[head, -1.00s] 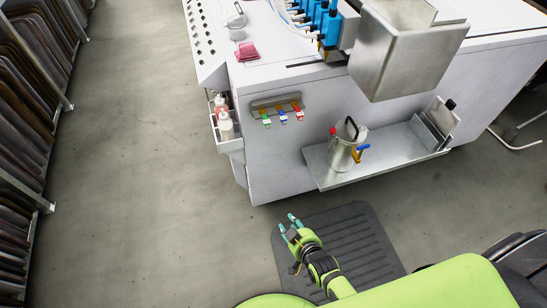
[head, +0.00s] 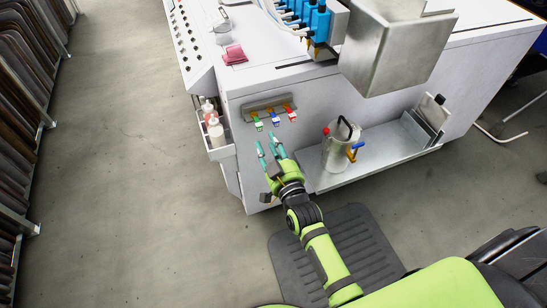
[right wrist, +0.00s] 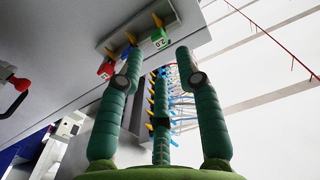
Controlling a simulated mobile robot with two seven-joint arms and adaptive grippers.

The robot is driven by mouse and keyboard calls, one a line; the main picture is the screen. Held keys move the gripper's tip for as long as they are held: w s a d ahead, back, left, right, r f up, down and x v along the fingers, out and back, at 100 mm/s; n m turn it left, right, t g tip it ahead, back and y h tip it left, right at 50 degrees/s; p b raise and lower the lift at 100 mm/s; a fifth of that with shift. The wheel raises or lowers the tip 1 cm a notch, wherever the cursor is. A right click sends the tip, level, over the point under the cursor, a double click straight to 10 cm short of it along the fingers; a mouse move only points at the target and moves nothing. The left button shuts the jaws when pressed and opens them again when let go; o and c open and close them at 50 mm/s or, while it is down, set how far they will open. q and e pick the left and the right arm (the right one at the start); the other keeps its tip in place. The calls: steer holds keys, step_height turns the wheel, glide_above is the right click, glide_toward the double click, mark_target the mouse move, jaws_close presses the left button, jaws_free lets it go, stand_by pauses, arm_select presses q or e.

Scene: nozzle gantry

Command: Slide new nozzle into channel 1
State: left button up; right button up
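Three small nozzles with coloured tags, green (head: 257,123), blue (head: 275,119) and red (head: 291,114), hang from a grey rack (head: 262,108) on the white machine's front. My right gripper (head: 268,146) is open and empty, its teal fingertips just below the rack in the picture, nearest the green and blue tags. In the right wrist view the fingers (right wrist: 155,62) stand apart; the green tag (right wrist: 159,39) reads 2.0, with blue (right wrist: 124,53) and red (right wrist: 106,68) to its left. Blue valve units (head: 305,14) stand above; I cannot tell which is channel 1. My left gripper is not in view.
A steel pot (head: 338,150) stands on a low shelf (head: 385,147) right of my right gripper. A side bin with bottles (head: 214,130) is to its left. A large metal box (head: 395,50) juts out above. The floor at left is clear.

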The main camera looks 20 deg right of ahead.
mark_target(261, 128)
steer(key=shift+w+a+b, duration=0.1)
steer(key=shift+w+b, duration=0.65)
steer(key=shift+w, duration=2.1)
jaws_close()
steer(key=shift+r+p, duration=0.2)
steer(key=shift+p, duration=0.15)
steer(key=shift+s, duration=0.2)
steer(key=shift+s+p, duration=0.15)
steer(key=shift+p, duration=0.15)
steer(key=shift+s+p, duration=1.75)
steer(key=shift+s, duration=1.2)
